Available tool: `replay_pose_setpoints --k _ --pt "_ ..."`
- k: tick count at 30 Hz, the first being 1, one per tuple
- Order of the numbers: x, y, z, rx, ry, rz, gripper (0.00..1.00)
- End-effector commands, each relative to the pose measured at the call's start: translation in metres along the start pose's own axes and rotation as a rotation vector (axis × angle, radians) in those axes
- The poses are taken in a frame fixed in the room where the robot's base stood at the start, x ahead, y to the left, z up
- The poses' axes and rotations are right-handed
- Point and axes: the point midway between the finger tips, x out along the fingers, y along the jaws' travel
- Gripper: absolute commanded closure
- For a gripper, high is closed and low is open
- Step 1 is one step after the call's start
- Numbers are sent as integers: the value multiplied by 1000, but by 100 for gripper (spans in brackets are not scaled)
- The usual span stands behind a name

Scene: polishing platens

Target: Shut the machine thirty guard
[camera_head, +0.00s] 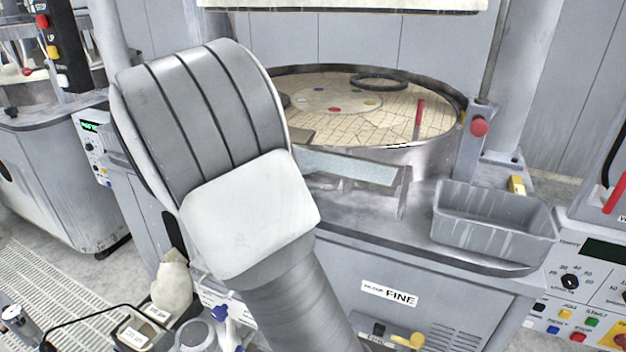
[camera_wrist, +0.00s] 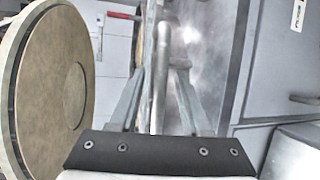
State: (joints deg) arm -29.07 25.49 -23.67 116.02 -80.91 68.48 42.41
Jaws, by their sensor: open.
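The machine with the FINE label (camera_head: 390,294) stands in the middle of the head view. A pale-edged panel (camera_head: 340,6), apparently its raised guard, crosses the top of that view; most of it is cut off. Below it, the round tiled platen (camera_head: 390,125) is uncovered. The machine's number cannot be read. My gripper (camera_wrist: 160,74) is open in the wrist view. A grey bar (camera_wrist: 161,45) runs lengthwise between its fingers; contact cannot be told. Whether this bar belongs to the guard is unclear. In the head view my arm hides the gripper.
A grey bin (camera_head: 495,228) sits on the machine's right ledge, near a red knob (camera_head: 479,127). A red-handled tool (camera_head: 418,120) and a dark ring (camera_head: 378,82) lie on the platen. A large tan disc (camera_wrist: 45,90) fills the wrist view's left. Other machines stand on both sides.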

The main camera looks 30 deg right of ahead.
Motion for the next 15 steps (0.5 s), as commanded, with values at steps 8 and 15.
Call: replay_pose_setpoints --k 8,15 --pt "22 0 0 1 0 0 53" --pt "23 0 0 1 0 0 53"
